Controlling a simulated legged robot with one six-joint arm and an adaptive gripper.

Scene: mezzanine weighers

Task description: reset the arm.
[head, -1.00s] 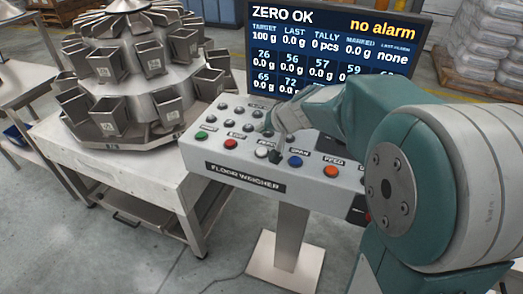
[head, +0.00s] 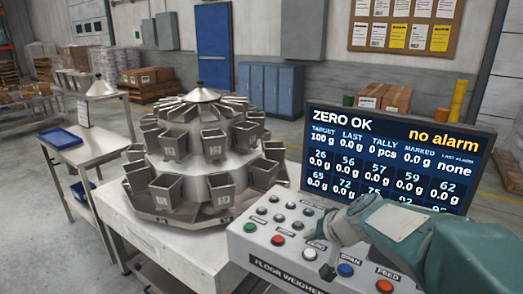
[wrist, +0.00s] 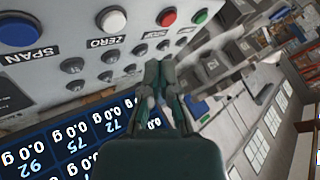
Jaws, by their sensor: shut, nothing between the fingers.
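My arm reaches in from the right in the head view. My gripper (head: 328,262) is over the button panel (head: 262,248) marked FLOOR WEIGHER, near the white button (head: 310,254). In the wrist view my gripper (wrist: 158,65) is shut with nothing in it, its fingers pointing at the panel face close to the ZERO (wrist: 112,20) and red (wrist: 166,17) buttons. I cannot tell whether the tips touch the panel. The display (head: 400,150) behind the panel reads ZERO OK and no alarm, with target 100 g and last 0.0 g.
A multi-head weigher (head: 200,160) with many metal buckets stands on a table left of the panel. A side table (head: 95,150) with a blue tray (head: 60,138) is farther left. Blue lockers (head: 270,90) and boxes (head: 385,97) are at the back. Floor shows between them.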

